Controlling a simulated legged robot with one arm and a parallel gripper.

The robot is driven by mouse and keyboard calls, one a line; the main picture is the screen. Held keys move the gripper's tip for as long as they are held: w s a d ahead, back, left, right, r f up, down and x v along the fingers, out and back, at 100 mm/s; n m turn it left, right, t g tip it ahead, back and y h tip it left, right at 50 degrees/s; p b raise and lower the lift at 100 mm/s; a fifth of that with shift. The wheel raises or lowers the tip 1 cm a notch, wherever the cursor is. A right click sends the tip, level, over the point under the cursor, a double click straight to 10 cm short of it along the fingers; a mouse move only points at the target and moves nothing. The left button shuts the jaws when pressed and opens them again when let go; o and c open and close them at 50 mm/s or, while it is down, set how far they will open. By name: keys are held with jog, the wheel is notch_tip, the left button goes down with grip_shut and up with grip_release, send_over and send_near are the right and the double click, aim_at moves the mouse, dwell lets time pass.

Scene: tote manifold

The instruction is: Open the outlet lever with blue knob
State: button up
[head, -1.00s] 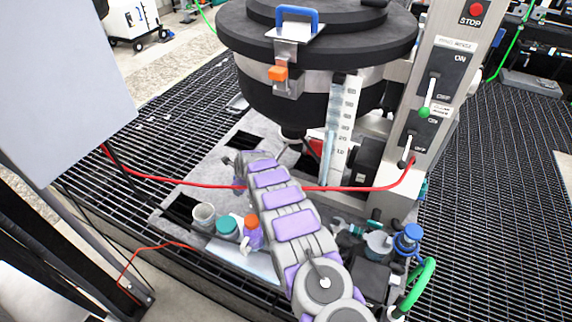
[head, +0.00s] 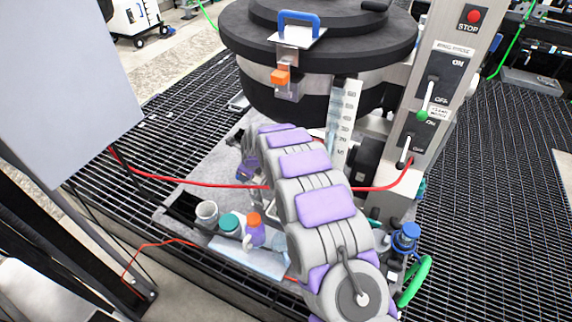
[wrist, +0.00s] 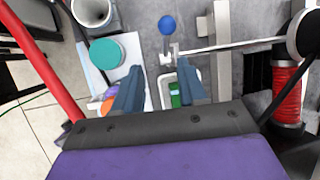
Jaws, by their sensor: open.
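A round blue knob (wrist: 167,24) shows in the wrist view, just beyond my fingertips. A small pale metal piece (wrist: 169,54) sits just below it, with a thin rod running right to a dark round part. My gripper (wrist: 160,78) is open and empty; its two blue-grey fingers point toward the knob, on either side of its line, and do not touch it. In the head view my gripper (head: 248,168) is partly hidden by my arm, below the black tank (head: 300,100). My arm covers the tank's outlet there.
A grey cup (head: 207,212), a teal-lidded jar (head: 230,224) and an orange-capped purple bottle (head: 254,232) stand left of my arm. A red hose (head: 190,184) crosses the work area. A switch column (head: 430,95) and a blue-topped fitting (head: 406,238) stand at right.

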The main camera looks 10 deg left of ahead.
jog(key=s+d+r+n, duration=0.3)
jog(key=d+r, duration=0.3)
jog(key=d, duration=0.1)
jog(key=s+d+r+n+g+h, duration=0.1)
jog(key=s+d+r+n, duration=0.2)
jog(key=d+r, duration=0.4)
jog(key=shift+d, duration=0.8)
jog(key=shift+w+f, duration=0.1)
